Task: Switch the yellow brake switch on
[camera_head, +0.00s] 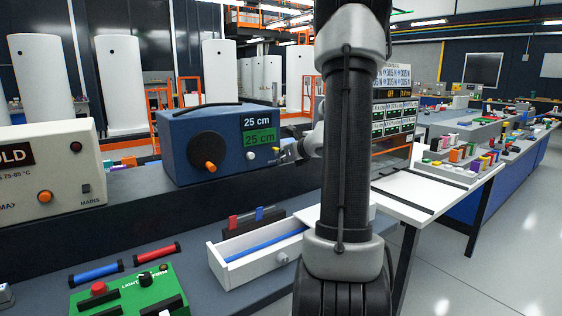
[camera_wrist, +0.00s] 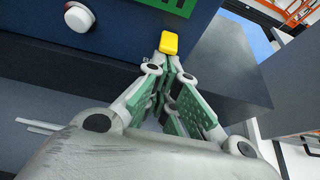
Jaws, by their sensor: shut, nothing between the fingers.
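The yellow brake switch (camera_wrist: 168,42) is on the front of the blue control box near its right edge, below the green display (camera_wrist: 165,5) in the wrist view. In the head view the blue control box (camera_head: 222,122) stands on a dark ledge and its displays read 25 cm. The switch is small there, beside my gripper (camera_head: 288,152). In the wrist view my gripper (camera_wrist: 170,66) is shut and empty, its tips just under the yellow switch. I cannot tell whether they touch it. The fingers hide part of the label below the switch.
A white button (camera_wrist: 79,18) is left of the switch; it also shows in the head view (camera_head: 250,155). The box has a black dial with an orange knob (camera_head: 209,167). A white open drawer (camera_head: 253,254) and a green panel (camera_head: 132,295) are in front below. A cream box (camera_head: 48,170) stands left.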

